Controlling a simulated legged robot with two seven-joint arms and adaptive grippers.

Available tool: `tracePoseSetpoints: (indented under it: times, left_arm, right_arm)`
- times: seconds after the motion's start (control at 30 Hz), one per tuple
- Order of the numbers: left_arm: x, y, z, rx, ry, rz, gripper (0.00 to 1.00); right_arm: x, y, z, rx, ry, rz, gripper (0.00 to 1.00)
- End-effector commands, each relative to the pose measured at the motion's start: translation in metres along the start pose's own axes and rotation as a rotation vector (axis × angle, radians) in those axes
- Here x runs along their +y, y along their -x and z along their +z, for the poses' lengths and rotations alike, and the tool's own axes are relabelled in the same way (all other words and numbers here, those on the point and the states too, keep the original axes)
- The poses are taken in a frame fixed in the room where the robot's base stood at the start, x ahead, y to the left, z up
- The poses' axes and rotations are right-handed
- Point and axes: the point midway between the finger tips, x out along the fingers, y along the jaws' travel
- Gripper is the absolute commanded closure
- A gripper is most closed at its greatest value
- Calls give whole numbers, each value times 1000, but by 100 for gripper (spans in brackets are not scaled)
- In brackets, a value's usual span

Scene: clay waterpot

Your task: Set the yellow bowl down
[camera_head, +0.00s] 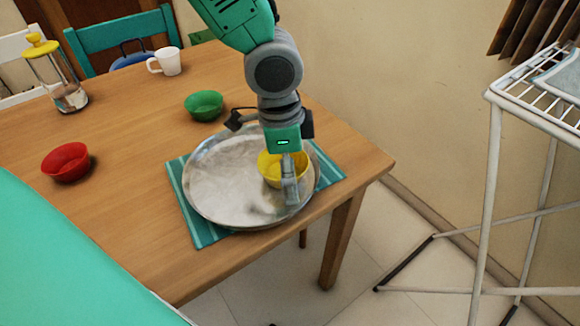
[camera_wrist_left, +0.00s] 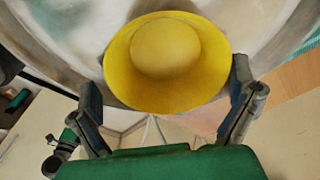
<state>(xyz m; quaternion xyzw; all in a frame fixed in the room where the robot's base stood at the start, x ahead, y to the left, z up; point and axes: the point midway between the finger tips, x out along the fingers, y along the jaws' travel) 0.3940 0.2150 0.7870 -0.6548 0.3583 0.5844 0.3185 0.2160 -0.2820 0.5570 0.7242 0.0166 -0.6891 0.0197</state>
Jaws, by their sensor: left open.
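The yellow bowl (camera_head: 269,168) sits on the right part of a round silver tray (camera_head: 215,182), upright as far as I can see. My left gripper (camera_head: 287,180) points down at the bowl, and one finger shows in front of its right side. In the left wrist view the yellow bowl (camera_wrist_left: 165,60) lies between the two spread fingers, with its inside facing the camera. The gripper is open, and a small gap shows between the fingers and the rim. My right gripper is not in view.
The tray lies on a teal striped mat (camera_head: 206,232) near the table's right corner. A green bowl (camera_head: 204,105), a red bowl (camera_head: 67,162), a white mug (camera_head: 166,61) and a glass jar (camera_head: 66,92) stand on the table. A white rack (camera_head: 492,200) stands at right.

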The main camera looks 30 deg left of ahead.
Motion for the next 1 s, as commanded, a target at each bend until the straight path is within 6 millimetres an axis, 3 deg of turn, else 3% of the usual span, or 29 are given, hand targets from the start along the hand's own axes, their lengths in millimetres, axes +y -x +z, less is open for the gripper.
tracePoseSetpoints:
  times: [0.17, 0.4, 0.6, 1.0]
  left_arm:
    - [-2, 26, 2, 7, 3, 0, 0]
    - [-3, 79, 3, 9, 3, 0, 0]
    - [-2, 109, 1, 4, 3, -1, 0]
    - [-2, 118, 3, 4, 3, 2, 0]
  right_arm:
    - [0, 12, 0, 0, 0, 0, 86]
    - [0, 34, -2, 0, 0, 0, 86]
    - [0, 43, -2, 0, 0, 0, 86]
    - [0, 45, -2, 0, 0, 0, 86]
